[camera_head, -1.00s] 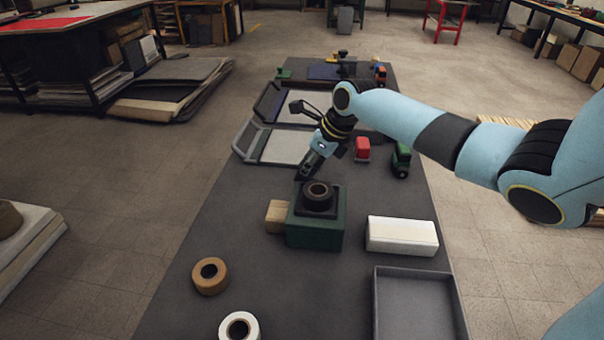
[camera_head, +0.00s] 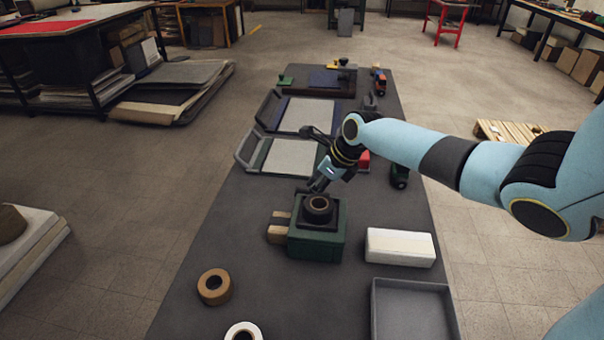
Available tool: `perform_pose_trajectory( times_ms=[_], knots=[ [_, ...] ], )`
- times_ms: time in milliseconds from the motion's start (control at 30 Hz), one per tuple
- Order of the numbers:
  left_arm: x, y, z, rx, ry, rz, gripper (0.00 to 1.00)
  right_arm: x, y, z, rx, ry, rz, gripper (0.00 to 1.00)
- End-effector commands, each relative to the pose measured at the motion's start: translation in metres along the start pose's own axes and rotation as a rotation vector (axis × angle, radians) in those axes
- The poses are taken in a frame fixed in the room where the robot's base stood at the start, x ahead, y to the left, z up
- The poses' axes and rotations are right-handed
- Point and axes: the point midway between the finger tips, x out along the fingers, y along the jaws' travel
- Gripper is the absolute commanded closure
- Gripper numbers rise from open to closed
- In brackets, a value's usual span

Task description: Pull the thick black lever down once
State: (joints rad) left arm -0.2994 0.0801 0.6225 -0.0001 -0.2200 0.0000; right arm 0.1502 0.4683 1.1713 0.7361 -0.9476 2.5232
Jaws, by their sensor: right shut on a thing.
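A dark green box (camera_head: 316,244) stands mid-table with a black plate and a thick black ring (camera_head: 319,208) on top. My right gripper (camera_head: 317,187) points down at the far edge of this black top. It is shut on a dark part there that I take for the thick black lever; the grip itself is small and partly hidden by the fingers and the ring. I cannot make out the lever's full length or tilt. My left gripper is not in view.
A wooden block (camera_head: 277,235) is at the box's left. A white block (camera_head: 400,247) and a grey tray (camera_head: 412,283) are at the right. A brown roll (camera_head: 215,287) and a white roll (camera_head: 243,331) lie in front. Framed panels (camera_head: 290,156) and a red block (camera_head: 364,160) are farther back.

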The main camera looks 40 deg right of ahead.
Motion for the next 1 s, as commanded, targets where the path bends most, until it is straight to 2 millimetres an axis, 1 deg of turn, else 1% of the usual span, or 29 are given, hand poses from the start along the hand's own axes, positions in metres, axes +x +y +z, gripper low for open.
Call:
perform_pose_trajectory(
  times_ms=[33, 233, 367, 467, 700, 800, 900, 1000],
  knots=[
    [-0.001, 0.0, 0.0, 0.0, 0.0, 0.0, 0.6, 0.006, 0.01, -0.022, 0.013, 0.042, 0.026, 1.0],
    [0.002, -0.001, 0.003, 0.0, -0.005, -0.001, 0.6, 0.009, 0.01, -0.023, 0.013, 0.043, 0.025, 1.0],
    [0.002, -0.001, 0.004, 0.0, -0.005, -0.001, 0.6, 0.003, 0.009, -0.022, 0.011, 0.04, 0.023, 1.0],
    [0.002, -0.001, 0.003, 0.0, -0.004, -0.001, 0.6, -0.008, 0.007, -0.021, 0.01, 0.038, 0.019, 1.0],
    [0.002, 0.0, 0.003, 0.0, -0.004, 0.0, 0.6, -0.049, 0.004, -0.012, 0.002, 0.022, 0.01, 1.0],
    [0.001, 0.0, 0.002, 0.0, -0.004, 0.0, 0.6, -0.062, 0.002, -0.009, 0.001, 0.016, 0.006, 1.0],
    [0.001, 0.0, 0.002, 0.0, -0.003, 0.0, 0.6, -0.072, 0.002, -0.006, 0.001, 0.011, 0.005, 1.0],
    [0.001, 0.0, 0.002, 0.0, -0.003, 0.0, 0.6, -0.077, 0.003, -0.004, 0.001, 0.008, 0.005, 1.0]
  ],
)
